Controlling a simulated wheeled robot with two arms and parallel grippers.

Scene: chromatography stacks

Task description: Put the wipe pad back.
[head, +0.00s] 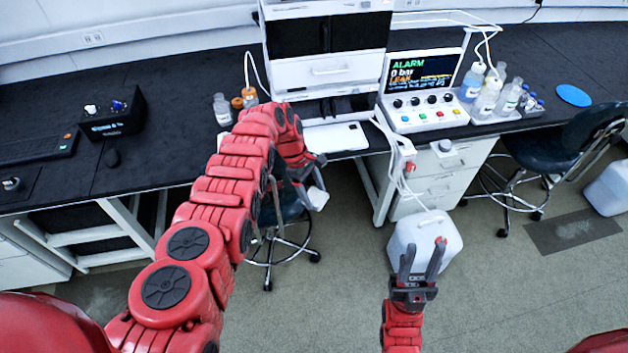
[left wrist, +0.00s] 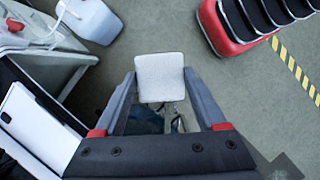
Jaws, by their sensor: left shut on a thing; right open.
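The wipe pad is a small white square, seen between the fingertips of my left gripper in the left wrist view (left wrist: 160,77). In the head view a white corner of the wipe pad (head: 318,198) shows beside my left gripper (head: 311,182), which is shut on it in front of the bench edge, above a dark stool. My arm hides part of that gripper. My right gripper (head: 423,254) is open and empty, low in front of a white jug on the floor.
A flat white tray (head: 335,137) lies at the bench's front edge below the white instrument stack (head: 327,70). Bottles with orange caps (head: 249,96) stand left of it. The control panel (head: 428,113) reads ALARM and LEAK. A white jug (head: 427,225) with tubing stands on the floor.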

